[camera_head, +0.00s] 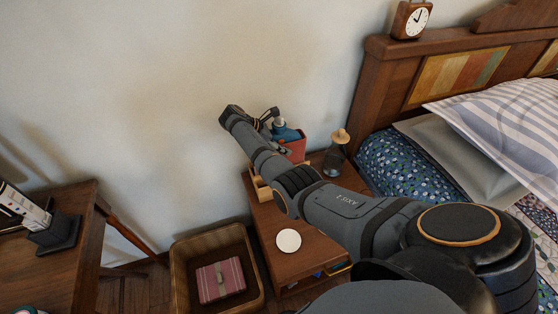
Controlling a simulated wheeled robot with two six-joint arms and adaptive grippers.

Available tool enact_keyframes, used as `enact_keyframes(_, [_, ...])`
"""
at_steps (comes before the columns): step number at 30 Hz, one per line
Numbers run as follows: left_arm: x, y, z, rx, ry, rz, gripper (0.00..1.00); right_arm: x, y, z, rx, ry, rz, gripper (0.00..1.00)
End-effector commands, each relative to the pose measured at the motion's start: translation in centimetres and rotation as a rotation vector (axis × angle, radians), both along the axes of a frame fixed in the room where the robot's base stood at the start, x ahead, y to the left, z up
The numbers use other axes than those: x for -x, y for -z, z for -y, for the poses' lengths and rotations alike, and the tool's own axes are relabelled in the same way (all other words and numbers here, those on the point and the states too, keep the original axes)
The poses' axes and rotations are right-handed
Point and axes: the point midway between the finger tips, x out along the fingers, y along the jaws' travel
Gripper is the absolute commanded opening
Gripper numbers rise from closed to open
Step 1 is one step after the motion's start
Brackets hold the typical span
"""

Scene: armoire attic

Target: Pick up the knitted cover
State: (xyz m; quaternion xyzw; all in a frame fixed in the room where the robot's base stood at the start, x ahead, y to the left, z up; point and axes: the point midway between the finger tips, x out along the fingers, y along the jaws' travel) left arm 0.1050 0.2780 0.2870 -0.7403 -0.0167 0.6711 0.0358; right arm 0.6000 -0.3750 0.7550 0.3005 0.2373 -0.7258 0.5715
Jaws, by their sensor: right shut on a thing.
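My right arm reaches across the bedside table, and its gripper (281,146) is at the back of the table, partly hidden by the arm. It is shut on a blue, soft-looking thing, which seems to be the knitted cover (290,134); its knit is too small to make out. The cover is right at a red container (298,147). I cannot tell whether it is inside the container or above it. My left gripper is not in view.
On the bedside table (299,262) are a dark bottle with a wooden top (336,154) and a white disc (289,240). A wicker basket (180,289) with a pink striped case (221,280) stands on the floor to the left. The bed (400,172) is at the right.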

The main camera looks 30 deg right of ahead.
Motion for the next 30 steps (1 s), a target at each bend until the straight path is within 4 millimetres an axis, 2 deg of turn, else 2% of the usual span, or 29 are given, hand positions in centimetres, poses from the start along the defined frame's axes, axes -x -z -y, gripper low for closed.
enact_keyframes(6, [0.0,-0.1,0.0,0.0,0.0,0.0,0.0,-0.2,-0.5,0.1,0.002,0.001,0.006,0.0])
enact_keyframes(10, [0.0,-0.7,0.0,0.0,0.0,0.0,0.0,-0.2,-2.0,0.1,0.003,0.001,0.009,0.0])
enact_keyframes(14, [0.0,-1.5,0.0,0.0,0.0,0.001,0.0,-0.2,-4.9,0.1,0.003,0.001,0.01,0.0])
enact_keyframes(24, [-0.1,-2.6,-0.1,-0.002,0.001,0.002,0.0,-0.2,-13.8,0.1,0.003,0.001,0.01,0.0])
enact_keyframes(30, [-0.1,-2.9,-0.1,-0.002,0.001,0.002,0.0,-0.1,-17.1,0.1,0.004,0.001,0.007,0.0])
